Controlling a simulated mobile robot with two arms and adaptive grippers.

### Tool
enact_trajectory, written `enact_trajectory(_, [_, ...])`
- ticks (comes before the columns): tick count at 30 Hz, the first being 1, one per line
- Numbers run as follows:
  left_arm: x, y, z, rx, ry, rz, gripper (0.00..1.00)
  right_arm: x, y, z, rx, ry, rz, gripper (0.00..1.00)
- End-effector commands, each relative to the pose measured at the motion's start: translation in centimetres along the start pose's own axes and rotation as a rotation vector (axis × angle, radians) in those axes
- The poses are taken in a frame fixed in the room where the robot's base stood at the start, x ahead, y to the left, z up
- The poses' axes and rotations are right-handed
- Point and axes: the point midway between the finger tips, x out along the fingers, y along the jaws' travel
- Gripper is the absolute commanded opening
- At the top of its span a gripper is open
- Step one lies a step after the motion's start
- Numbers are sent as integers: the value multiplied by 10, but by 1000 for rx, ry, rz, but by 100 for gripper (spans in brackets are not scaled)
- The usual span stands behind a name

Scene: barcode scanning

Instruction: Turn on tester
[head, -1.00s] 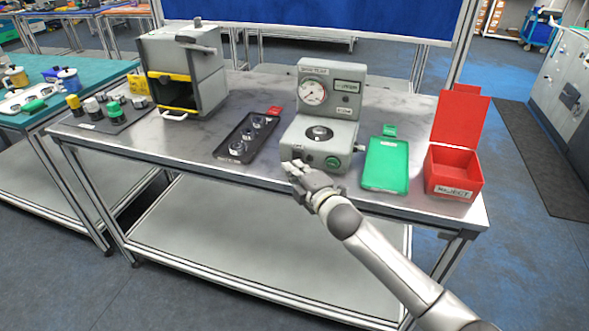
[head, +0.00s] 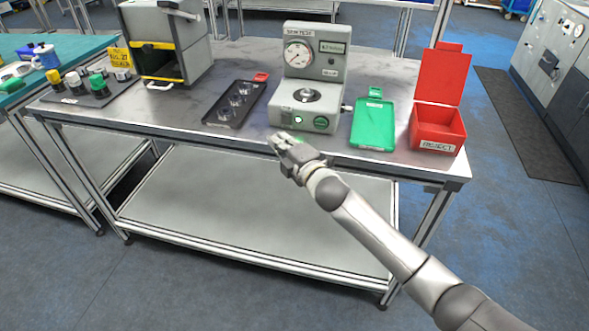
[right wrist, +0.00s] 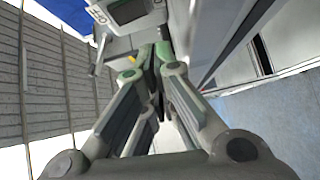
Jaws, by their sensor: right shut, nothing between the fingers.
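The grey tester (head: 329,78) stands upright near the front of the metal table. It has a dial gauge (head: 298,53) and small display on its upper part, and a round metal piece (head: 309,95) on its base. My right gripper (head: 275,140) is shut and empty, just below and left of the tester's front in the head view. In the right wrist view, its fingertips (right wrist: 154,55) meet beneath part of the tester (right wrist: 128,12). My left gripper is not in view.
A black tray (head: 212,115) with round metal parts lies left of the tester. A green tray (head: 372,128) and red reject box (head: 438,131) stand to its right. A grey cabinet (head: 191,45) with a yellow-edged opening stands farther left. The table's front edge is close to my gripper.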

Motion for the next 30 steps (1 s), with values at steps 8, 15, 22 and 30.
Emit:
enact_trajectory(8, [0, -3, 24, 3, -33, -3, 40, -29, -5, 1, -1, -1, 0, 0])
enact_trajectory(15, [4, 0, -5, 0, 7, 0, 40, -65, -11, 1, -1, 0, 0, 0])
enact_trajectory(22, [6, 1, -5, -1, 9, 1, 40, -92, -13, 1, -1, 0, 2, 0])
enact_trajectory(30, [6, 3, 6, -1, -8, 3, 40, -99, -14, 1, -1, 0, 2, 0])
